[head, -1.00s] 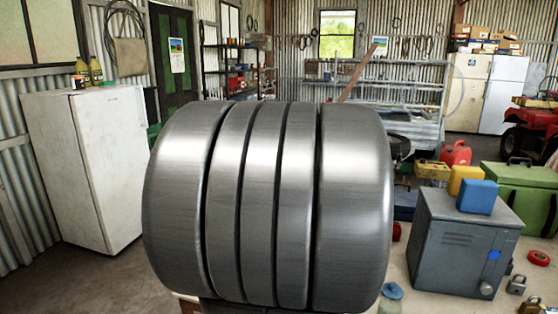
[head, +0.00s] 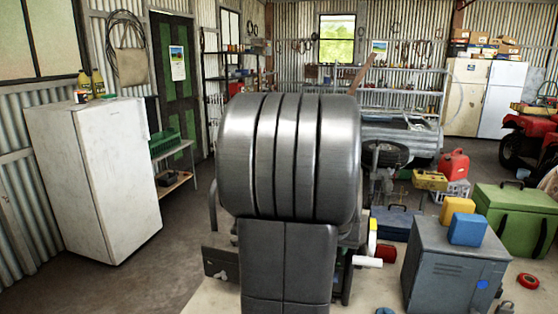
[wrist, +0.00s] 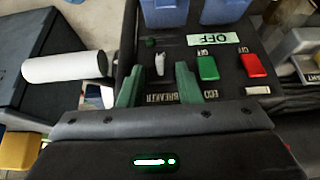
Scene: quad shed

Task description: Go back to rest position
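My gripper (wrist: 158,82) shows in the wrist view as two green fingers standing apart, with nothing between their tips. Just beyond the tips is a dark switch panel (wrist: 222,68). It carries a small pale lever (wrist: 160,64), a green rocker switch (wrist: 207,68), a red rocker switch (wrist: 253,65) and a pale label reading OFF (wrist: 220,39). I cannot tell whether the fingers touch the panel. In the head view, my large grey arm links fill the middle and hide my gripper and most of the panel.
A grey metal box (head: 450,272) with a blue container (head: 467,229) on it stands at right, near a green chest (head: 515,215). A white fridge (head: 95,180) stands at left. Floor between fridge and arm is clear. A white cylinder (wrist: 66,67) lies left of the fingers.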

